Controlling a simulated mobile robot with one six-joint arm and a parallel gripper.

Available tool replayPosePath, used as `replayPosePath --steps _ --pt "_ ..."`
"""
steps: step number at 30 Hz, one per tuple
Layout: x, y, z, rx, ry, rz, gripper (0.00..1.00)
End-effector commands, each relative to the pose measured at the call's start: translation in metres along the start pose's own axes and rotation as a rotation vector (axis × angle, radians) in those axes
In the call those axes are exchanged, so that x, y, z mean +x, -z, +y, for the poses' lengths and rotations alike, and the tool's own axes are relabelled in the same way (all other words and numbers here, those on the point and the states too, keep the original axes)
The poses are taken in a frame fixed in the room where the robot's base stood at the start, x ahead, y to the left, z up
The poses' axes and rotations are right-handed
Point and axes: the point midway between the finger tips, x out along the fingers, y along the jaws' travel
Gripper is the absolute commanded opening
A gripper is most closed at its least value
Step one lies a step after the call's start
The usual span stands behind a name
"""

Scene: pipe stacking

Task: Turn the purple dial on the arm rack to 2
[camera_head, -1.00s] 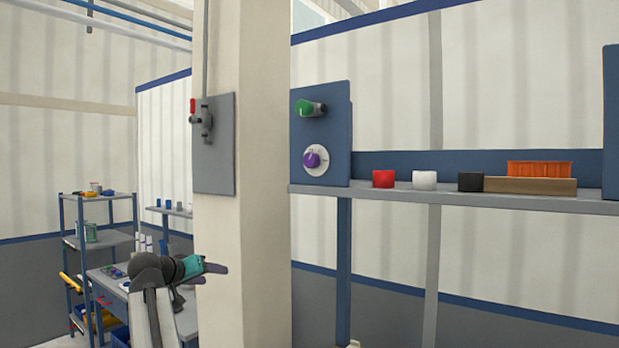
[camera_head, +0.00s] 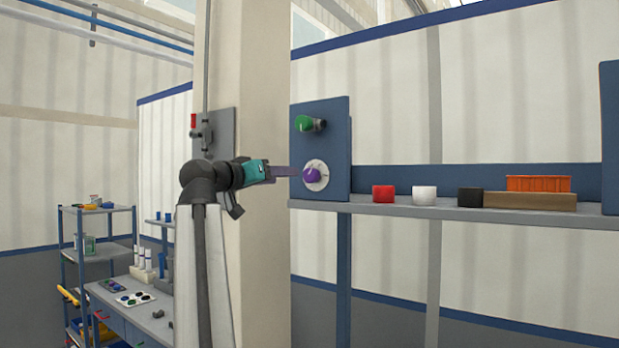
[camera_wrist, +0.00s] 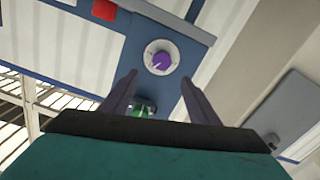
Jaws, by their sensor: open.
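The purple dial (camera_head: 311,175) sits on a round white plate on the blue upright panel (camera_head: 338,160) at the left end of the shelf. A green knob (camera_head: 304,123) is above it on the same panel. My gripper (camera_head: 296,170) reaches toward the dial from the left and looks close to it in the head view. In the wrist view, the purple dial (camera_wrist: 161,60) lies ahead of the two spread, empty fingers (camera_wrist: 157,80), in line with the space between them. The green knob (camera_wrist: 142,110) is partly hidden there. I cannot read any number on the dial plate.
A red block (camera_head: 384,195), a white block (camera_head: 424,194), a black block (camera_head: 470,197) and an orange item in a wooden holder (camera_head: 530,201) stand on the grey shelf. A beige pillar (camera_head: 265,270) with a red-handled valve is close beside my arm.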

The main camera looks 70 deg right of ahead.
Motion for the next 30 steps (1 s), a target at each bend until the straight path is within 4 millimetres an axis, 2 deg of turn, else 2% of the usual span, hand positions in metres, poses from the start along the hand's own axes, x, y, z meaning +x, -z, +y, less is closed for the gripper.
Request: replayPosePath --steps 8,14,20,30 --pt "0.000 -0.001 -0.001 -0.001 0.001 -0.001 0.55" --pt "0.008 0.001 0.000 -0.001 0.000 -0.001 0.55" --pt "0.028 0.001 0.000 -0.002 0.000 -0.002 0.55" --pt "0.077 0.002 0.000 -0.001 -0.001 -0.003 0.55"
